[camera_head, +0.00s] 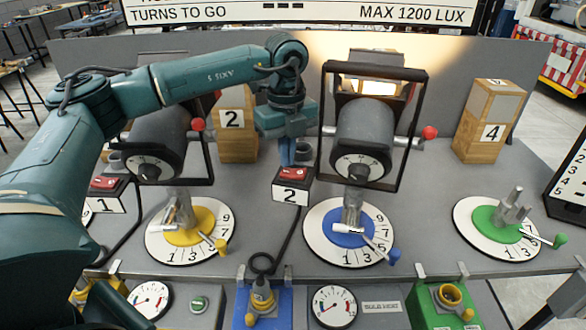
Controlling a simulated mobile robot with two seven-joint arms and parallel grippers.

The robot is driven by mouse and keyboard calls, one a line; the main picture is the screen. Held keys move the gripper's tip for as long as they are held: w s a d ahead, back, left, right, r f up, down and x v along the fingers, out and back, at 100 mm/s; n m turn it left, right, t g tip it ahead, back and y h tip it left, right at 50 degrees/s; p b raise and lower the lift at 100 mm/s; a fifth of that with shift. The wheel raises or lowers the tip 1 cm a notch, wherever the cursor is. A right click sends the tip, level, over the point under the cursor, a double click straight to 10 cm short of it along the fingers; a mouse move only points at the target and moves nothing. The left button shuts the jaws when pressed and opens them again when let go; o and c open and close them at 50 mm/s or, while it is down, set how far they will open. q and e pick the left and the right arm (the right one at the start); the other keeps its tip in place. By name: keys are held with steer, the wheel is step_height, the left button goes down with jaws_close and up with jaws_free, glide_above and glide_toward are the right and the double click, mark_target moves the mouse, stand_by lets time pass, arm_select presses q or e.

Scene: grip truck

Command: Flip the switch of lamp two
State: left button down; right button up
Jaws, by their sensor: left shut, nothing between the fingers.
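The switch box marked 2 (291,191) stands on the grey table, with a red rocker (294,173) on its top. My left gripper (288,161) points down right at the rocker's back edge. Its fingers are shut and empty; I cannot tell whether they touch the rocker. The middle lamp (364,135), a grey drum in a dark frame over a blue dial, stands just right of the box. A bright warm patch shows behind its top. My right gripper is out of view.
Another switch box (105,194) marked 1 and a lamp (158,140) over a yellow dial stand left. Wooden blocks marked 2 (238,150) and 4 (481,140) stand behind. A green dial (480,223) is right. Cables and sockets line the front edge.

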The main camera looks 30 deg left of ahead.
mark_target(287, 171)
arm_select(q)
step_height(287, 171, up, 6)
steer(key=p, duration=0.3)
steer(key=shift+f, duration=0.25)
stand_by(0.4)
